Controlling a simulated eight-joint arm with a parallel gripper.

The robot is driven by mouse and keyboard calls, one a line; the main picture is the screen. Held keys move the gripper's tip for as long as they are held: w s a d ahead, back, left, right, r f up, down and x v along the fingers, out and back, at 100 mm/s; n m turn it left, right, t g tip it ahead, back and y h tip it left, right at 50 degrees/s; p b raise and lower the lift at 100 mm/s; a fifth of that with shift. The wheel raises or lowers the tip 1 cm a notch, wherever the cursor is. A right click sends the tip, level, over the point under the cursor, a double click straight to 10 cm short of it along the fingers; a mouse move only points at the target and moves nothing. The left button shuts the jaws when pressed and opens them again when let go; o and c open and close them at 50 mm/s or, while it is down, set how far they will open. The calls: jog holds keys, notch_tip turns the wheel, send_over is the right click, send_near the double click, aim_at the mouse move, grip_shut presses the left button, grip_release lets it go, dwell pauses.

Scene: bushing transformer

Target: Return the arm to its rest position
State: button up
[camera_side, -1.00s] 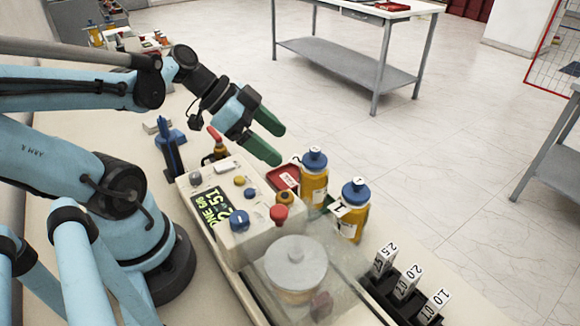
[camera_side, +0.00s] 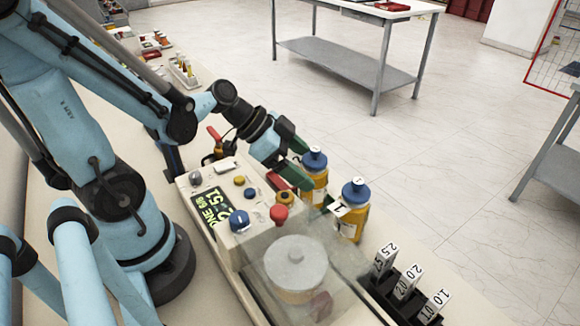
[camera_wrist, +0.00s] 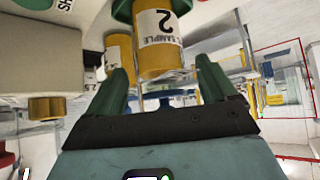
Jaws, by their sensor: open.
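My gripper (camera_side: 300,161) is open, with two green fingers, just to the left of the amber bottle marked 2 (camera_side: 314,183) with a blue cap. In the wrist view my gripper (camera_wrist: 165,75) has its fingers spread, and the bottle labelled SAMPLE 2 (camera_wrist: 160,55) shows between and beyond the tips. I cannot tell whether the fingers reach around it. Nothing is seen held. A second amber bottle, marked 1 (camera_side: 351,222), stands upright to the right. My arm is bent over the bench's left part.
The tester (camera_side: 250,215) with a lit display, knobs and a red button sits below my gripper. A clear-covered round vessel (camera_side: 295,268) is in front. A black rack (camera_side: 405,290) with numbered blocks stands at lower right.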

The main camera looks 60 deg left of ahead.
aim_at(315, 149)
jog(key=shift+x, duration=1)
jog(key=shift+v, duration=5.35)
jog(key=shift+x, duration=5.6)
jog(key=shift+w+d+f, duration=0.2)
jog(key=shift+w+f, duration=0.1)
jog(key=shift+f, duration=0.2)
jog(key=shift+r, duration=4.25)
jog(key=shift+f, duration=0.1)
